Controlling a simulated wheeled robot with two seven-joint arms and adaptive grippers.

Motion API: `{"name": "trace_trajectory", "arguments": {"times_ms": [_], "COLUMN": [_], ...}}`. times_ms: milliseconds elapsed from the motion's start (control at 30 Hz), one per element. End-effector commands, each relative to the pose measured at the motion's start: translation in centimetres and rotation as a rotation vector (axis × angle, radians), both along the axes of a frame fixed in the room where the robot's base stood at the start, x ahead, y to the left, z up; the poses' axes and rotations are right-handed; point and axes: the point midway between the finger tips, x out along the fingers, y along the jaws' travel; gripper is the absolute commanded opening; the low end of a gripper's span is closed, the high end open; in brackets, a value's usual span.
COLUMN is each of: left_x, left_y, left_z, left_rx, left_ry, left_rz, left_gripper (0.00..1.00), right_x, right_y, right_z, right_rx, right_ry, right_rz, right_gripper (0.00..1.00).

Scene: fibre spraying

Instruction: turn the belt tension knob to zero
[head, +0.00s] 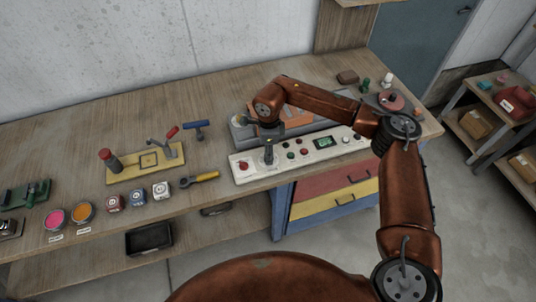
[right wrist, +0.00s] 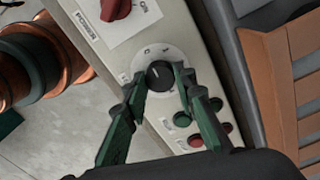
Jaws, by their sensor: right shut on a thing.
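The belt tension knob (right wrist: 160,76) is a small black round knob on a pale dial plate (right wrist: 146,53), with a white pointer line on its top and small marks around it. It sits on the cream control panel (right wrist: 187,31). In the right wrist view my right gripper (right wrist: 160,80) has its two green-edged fingers on either side of the knob and is shut on it. In the head view the right gripper (head: 268,152) points down at the panel (head: 325,150) and hides the knob. My left gripper is in neither view.
A red switch (right wrist: 115,9) is close beside the knob. A yellow-handled tool (head: 205,176) and several small items lie left on the bench. An orange-slatted machine (head: 296,112) stands behind the panel.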

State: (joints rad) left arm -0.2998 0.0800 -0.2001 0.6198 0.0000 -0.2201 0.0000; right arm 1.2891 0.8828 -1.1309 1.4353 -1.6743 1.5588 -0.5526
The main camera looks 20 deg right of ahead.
Motion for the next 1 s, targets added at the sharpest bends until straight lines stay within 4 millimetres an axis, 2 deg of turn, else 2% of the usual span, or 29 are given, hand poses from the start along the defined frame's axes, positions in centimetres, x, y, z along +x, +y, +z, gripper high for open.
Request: {"name": "trace_trajectory", "arguments": {"times_ms": [633,667,900,1000], "left_x": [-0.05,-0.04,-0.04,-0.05], "left_y": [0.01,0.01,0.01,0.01], "left_z": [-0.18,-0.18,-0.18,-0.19], "left_rx": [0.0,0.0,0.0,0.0], "left_ry": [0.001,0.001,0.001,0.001], "left_rz": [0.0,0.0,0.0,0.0], "left_gripper": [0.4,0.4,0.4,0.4], "right_x": [0.17,0.17,0.08,0.06], "right_y": [0.02,0.02,0.01,0.01], "right_z": [0.24,0.24,0.12,0.09], "right_rx": [0.002,0.002,0.001,0.001], "right_ry": [-0.006,-0.006,-0.002,-0.002], "right_rz": [0.049,0.049,0.048,0.048], "right_gripper": [0.01,0.27,0.43,0.43]}}
